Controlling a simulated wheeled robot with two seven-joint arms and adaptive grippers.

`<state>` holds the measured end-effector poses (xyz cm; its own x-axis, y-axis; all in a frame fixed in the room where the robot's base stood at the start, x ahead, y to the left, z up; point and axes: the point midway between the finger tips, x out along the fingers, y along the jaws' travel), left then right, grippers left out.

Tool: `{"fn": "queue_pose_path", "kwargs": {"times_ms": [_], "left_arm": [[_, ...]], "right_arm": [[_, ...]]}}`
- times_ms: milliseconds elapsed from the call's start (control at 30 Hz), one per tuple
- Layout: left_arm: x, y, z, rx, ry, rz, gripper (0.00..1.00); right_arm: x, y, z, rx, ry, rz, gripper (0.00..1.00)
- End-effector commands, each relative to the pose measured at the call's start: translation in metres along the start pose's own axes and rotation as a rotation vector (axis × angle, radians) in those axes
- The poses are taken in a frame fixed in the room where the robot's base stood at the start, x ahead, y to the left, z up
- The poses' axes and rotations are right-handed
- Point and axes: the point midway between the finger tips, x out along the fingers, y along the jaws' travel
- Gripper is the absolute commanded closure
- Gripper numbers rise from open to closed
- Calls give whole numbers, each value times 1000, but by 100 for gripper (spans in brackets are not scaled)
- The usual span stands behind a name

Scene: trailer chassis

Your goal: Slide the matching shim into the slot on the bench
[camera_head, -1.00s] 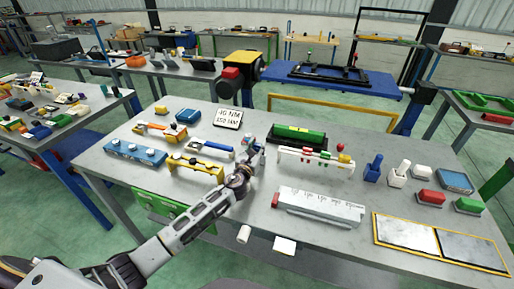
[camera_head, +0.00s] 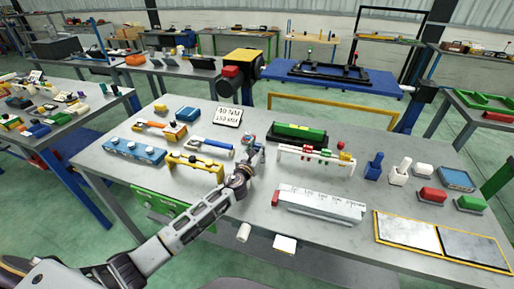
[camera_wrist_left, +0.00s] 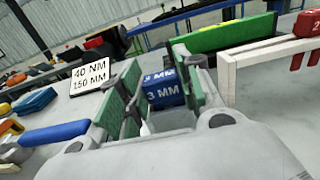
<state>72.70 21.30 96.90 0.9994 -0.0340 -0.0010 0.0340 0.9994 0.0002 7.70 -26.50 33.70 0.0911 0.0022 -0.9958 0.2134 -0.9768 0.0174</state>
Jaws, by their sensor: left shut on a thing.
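My left gripper (camera_head: 250,150) is above the middle of the bench, just left of the white rack. In the left wrist view its two green-padded fingers (camera_wrist_left: 163,95) are closed on a blue shim (camera_wrist_left: 163,90) marked "3 MM". The white rack (camera_head: 318,163) holds small red and green pieces. A red piece with a "2" on it shows at the right edge of the wrist view (camera_wrist_left: 309,25). A long pale grey block (camera_head: 320,205) with marks along its top and a red end lies in front of the rack. I cannot tell which part has the slot. My right gripper is out of view.
A sign (camera_head: 228,116) reading "40 NM 150 MM" stands behind the gripper. A yellow rack (camera_head: 195,165) and a blue block (camera_head: 135,150) stand left. A green level-like bar (camera_head: 299,135) is behind the white rack. Flat yellow-edged plates (camera_head: 408,233) lie front right.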

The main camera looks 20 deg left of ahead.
Motion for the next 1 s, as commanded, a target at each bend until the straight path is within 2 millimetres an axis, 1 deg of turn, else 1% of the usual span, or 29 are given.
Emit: {"fn": "queue_pose_path", "kwargs": {"times_ms": [600,633,800,1000], "left_arm": [[0,0,-8,0,0,0,89],[0,0,-8,0,1,0,63],[0,0,-9,0,3,0,41],[-1,0,-10,0,5,-1,40]], "right_arm": [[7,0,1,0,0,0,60],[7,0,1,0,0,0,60],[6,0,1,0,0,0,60],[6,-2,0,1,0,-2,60]]}}
